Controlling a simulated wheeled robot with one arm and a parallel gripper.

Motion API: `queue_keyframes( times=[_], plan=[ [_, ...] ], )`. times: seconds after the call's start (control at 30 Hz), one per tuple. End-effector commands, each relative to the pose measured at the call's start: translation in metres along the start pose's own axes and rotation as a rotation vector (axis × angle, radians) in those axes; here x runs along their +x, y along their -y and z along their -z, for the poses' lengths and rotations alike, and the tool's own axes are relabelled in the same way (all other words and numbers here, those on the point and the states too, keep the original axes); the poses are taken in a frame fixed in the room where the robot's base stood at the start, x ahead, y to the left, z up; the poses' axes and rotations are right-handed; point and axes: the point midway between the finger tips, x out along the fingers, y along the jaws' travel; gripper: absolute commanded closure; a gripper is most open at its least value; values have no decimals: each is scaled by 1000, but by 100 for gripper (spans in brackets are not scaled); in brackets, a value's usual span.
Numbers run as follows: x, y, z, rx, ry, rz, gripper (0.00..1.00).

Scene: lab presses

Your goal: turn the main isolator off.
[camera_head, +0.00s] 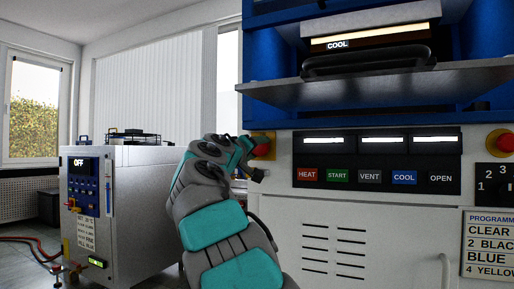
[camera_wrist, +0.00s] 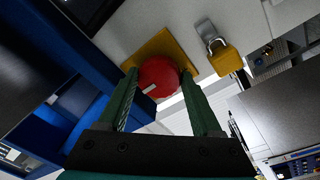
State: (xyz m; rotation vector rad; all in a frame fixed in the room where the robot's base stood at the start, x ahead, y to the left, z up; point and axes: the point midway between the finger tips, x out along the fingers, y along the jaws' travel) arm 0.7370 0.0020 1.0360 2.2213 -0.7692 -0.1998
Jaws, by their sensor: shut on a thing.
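The main isolator is a round red knob (camera_wrist: 158,76) on a yellow plate (camera_wrist: 148,47). It also shows at the left edge of the press front in the head view, where the red knob (camera_head: 262,149) is partly hidden by my gripper. My gripper (camera_head: 254,154) reaches it from the left. In the wrist view my gripper's two green fingers (camera_wrist: 159,82) stand on either side of the knob, closed on it. A white mark shows on the knob's lower left; the position it points to cannot be read.
A yellow padlock (camera_wrist: 226,60) hangs on a grey hasp beside the plate. The press has a button panel (camera_head: 376,178), a red stop button (camera_head: 499,141) and a metal platen (camera_head: 390,86) jutting out above. A grey cabinet (camera_head: 130,215) showing OFF stands at the left.

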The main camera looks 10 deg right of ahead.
Motion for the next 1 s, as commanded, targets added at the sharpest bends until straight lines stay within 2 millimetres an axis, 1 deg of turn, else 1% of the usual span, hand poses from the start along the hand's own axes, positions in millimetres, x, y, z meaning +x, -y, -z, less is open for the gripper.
queue_keyframes(
  times=[0.03,0.4,0.43,0.6,0.7,1.0],
  plan=[
    [-1,0,2,-6,-5,0,89],
    [-1,1,2,-9,-5,1,89],
    [-1,1,2,-9,-5,1,31],
    [-1,0,1,-8,-3,1,12],
    [-1,0,1,-8,-3,1,4],
    [-2,0,1,-8,-2,0,4]
  ],
)
